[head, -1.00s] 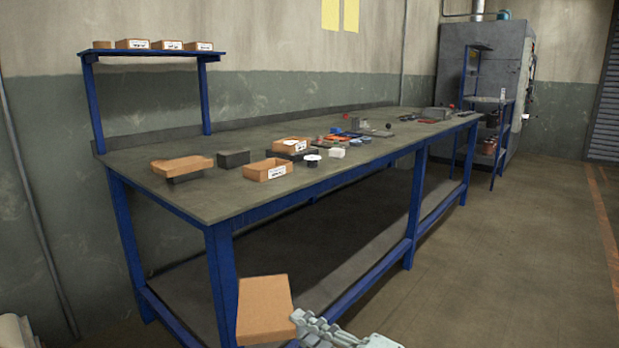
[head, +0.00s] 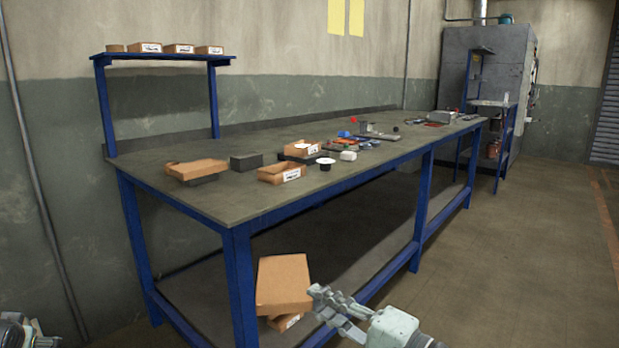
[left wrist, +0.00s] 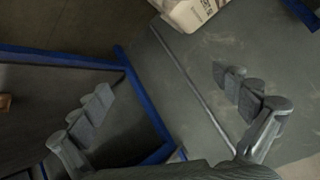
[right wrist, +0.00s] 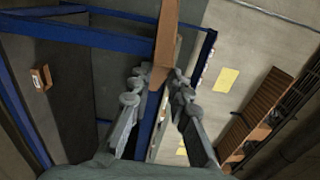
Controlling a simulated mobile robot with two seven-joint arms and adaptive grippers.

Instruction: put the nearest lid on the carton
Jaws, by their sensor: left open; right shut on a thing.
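A flat brown lid (head: 284,281) is held up in front of the bench's lower part in the head view. My right gripper (head: 316,296) is shut on its right edge; the lid shows edge-on between the fingers in the right wrist view (right wrist: 166,38). A small brown carton with a white label (head: 286,322) shows partly behind and below the lid; the lid hides the rest. Another brown lid (head: 196,168) lies tilted on a dark block on the benchtop. An open labelled carton (head: 282,173) stands to its right. My left gripper (left wrist: 166,88) is open and empty.
The blue-framed bench (head: 235,207) has a lower shelf. A dark block (head: 246,161), a second carton (head: 303,148) and several small parts crowd the benchtop. Small cartons (head: 178,48) stand on the raised shelf. The floor at right (head: 520,270) is clear.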

